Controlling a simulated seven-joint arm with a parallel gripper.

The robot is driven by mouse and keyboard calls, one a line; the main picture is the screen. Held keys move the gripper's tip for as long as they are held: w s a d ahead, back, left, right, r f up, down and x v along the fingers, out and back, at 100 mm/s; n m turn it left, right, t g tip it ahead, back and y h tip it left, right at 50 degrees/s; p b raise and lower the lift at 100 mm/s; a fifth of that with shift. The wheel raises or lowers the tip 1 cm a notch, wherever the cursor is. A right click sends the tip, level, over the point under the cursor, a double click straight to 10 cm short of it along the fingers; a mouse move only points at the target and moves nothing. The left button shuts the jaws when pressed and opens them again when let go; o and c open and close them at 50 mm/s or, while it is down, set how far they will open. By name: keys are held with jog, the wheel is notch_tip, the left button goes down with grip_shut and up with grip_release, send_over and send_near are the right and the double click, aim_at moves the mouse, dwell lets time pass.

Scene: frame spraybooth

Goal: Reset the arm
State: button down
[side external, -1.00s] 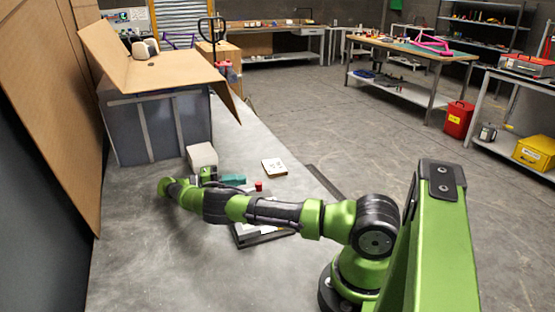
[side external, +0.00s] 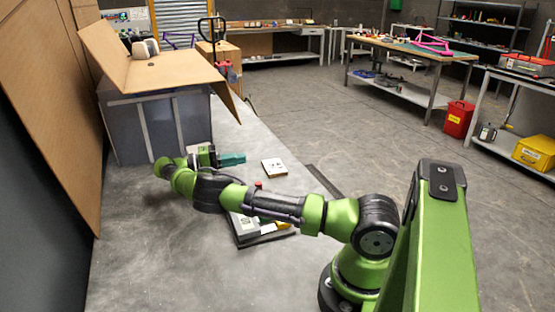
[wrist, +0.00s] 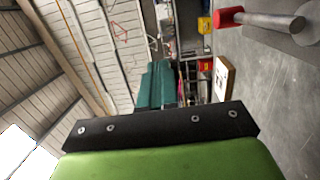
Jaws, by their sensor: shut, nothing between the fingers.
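My gripper (side external: 232,159) has teal fingers and is held over the grey work surface (side external: 140,235), left of centre in the side view. It points to the right and its fingers are together with nothing between them. In the wrist view the teal fingers (wrist: 155,85) point away past a black plate, with the ceiling and the room beyond. My arm reaches left from its base and bends back near the wrist.
A large grey crate (side external: 130,130) with cardboard flaps (side external: 165,72) stands behind my wrist. A white card (side external: 274,168) lies right of the gripper. A dark tray (side external: 265,237) with items lies partly beneath my arm. A red-capped thing (side external: 258,185) shows just above my arm.

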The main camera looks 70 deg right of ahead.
jog(key=s+f+n+t+y, duration=0.2)
jog(key=s+n+t+y, duration=0.1)
jog(key=s+t+y, duration=0.4)
jog(key=s+a+r+n+t+y, duration=0.1)
jog(key=a+r+t+y, duration=0.2)
jog(key=a, duration=0.5)
jog(key=s+a+r+n+t+y, duration=0.1)
jog(key=s+a+r+t, duration=0.15)
jog(key=a+t, duration=0.45)
jog(key=s+a+r+n+t+y, duration=0.1)
jog(key=s+a+r+t+y, duration=0.1)
jog(key=s+a+r+t, duration=0.2)
jog(key=s+a+r, duration=0.3)
jog(key=a+r, duration=0.3)
jog(key=a, duration=0.1)
jog(key=shift+a+r+n+t, duration=0.15)
jog(key=shift+a+n+t, duration=0.15)
jog(key=shift+t, duration=0.1)
